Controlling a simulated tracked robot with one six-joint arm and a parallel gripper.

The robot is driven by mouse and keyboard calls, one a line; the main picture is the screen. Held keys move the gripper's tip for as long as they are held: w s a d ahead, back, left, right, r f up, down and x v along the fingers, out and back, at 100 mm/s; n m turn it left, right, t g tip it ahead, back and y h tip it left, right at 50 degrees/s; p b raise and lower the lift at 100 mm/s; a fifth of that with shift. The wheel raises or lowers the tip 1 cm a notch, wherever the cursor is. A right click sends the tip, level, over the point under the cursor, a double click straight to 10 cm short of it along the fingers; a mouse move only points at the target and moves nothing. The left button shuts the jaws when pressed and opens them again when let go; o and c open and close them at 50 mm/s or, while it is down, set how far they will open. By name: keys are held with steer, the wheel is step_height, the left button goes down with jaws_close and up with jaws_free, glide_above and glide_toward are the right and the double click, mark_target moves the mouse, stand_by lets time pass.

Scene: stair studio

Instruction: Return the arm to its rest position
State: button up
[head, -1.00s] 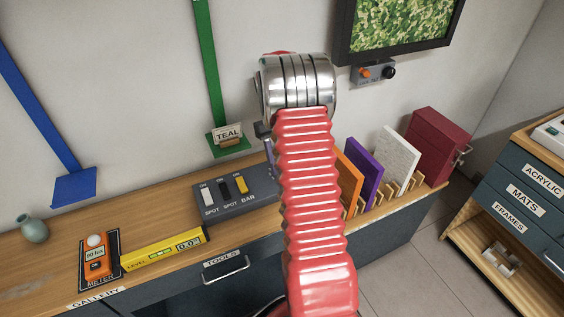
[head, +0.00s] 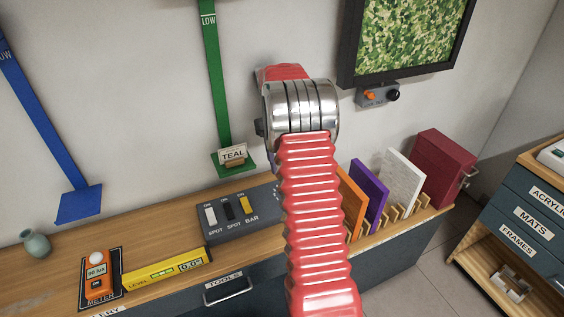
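My arm rises through the middle of the head view, a red ribbed sleeve ending in a silver banded joint. A red part of the arm shows behind and above that joint. My gripper is not visible; the arm's far end is hidden behind the joint or out of view. The arm stands in front of the wooden-topped bench (head: 150,231) and hides part of the switch box (head: 238,213).
On the bench are an orange meter (head: 97,275), a yellow level (head: 165,269), a teal vase (head: 36,243), and panels in a wooden rack (head: 402,215). A framed picture (head: 408,40) hangs above a small control box (head: 377,96). Drawers (head: 520,215) stand right.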

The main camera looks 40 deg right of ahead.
stand_by(0.3)
step_height(320, 180, down, 3)
steer(key=shift+a+f+m, duration=0.1)
steer(key=shift+m, duration=0.2)
steer(key=shift+s+a+f+t, duration=0.2)
steer(key=shift+s+a+t, duration=0.25)
steer(key=shift+a, duration=0.3)
steer(key=s+a+r+n+t, duration=0.1)
steer(key=s+a+r+t, duration=0.2)
steer(key=a, duration=0.7)
steer(key=s+a+r+n+t, duration=0.1)
steer(key=s+a+r+t, duration=0.2)
steer(key=s+a+r, duration=0.5)
steer(key=s+a+r+n+t+h, duration=0.1)
steer(key=s+a+r+t, duration=0.2)
steer(key=a, duration=1)
steer(key=s+r, duration=0.2)
steer(key=s, duration=0.3)
steer(key=shift+s+a+r+n, duration=0.15)
steer(key=shift+s+r+n, duration=0.15)
steer(key=shift+s+n, duration=0.1)
steer(key=shift+w, duration=0.1)
